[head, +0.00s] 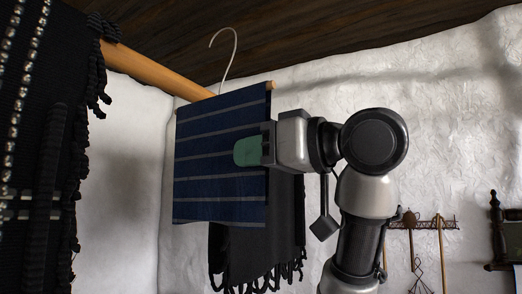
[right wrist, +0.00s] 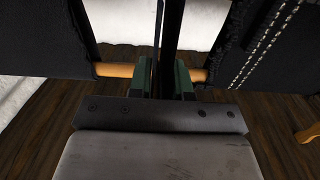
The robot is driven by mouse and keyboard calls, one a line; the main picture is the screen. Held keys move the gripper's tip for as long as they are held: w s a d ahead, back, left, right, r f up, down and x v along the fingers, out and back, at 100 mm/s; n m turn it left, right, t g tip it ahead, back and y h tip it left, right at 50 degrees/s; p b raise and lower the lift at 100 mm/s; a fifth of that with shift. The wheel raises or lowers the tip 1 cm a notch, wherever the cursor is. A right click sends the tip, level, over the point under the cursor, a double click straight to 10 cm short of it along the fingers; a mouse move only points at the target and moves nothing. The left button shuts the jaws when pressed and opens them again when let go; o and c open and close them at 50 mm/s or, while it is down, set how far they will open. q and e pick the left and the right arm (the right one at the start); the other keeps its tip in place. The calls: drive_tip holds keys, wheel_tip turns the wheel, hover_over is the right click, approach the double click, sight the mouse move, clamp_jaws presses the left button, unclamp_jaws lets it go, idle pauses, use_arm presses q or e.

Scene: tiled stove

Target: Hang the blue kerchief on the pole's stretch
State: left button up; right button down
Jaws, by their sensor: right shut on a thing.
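The blue kerchief (head: 215,165) with pale stripes hangs flat and upright in the head view, its top edge near the wooden pole (head: 150,69). The pole runs from the upper left and passes out of sight at the kerchief; a small wooden end shows at its top right corner. My right gripper (head: 247,151) is shut on the kerchief near its right edge, green fingertip against the cloth. In the right wrist view the fingers (right wrist: 172,82) hold thin cloth seen edge-on, with the pole (right wrist: 115,70) showing either side. Whether the kerchief rests on the pole is unclear. My left gripper is out of view.
A black fringed shawl (head: 38,150) hangs on the pole at the left. Another dark fringed cloth (head: 287,220) hangs behind the kerchief. A wire hook (head: 233,45) rises above it. A wall rack (head: 425,224) with hanging tools is at the right.

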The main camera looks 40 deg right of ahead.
drive_tip(key=p, duration=0.2)
approach(175, 181)
drive_tip(key=shift+w+r, duration=0.55)
drive_tip(key=shift+r, duration=0.3)
drive_tip(key=shift+w+r, duration=0.55)
drive_tip(key=shift+r, duration=0.3)
drive_tip(key=shift+p+x, duration=1.25)
drive_tip(key=shift+x, duration=2.4)
drive_tip(key=shift+s+d+f+b, duration=0.1)
drive_tip(key=shift+f+b, duration=1.2)
drive_tip(key=shift+f, duration=0.35)
drive_tip(key=c, duration=1)
unclamp_jaws()
drive_tip(key=shift+o, duration=0.2)
drive_tip(key=shift+s, duration=0.1)
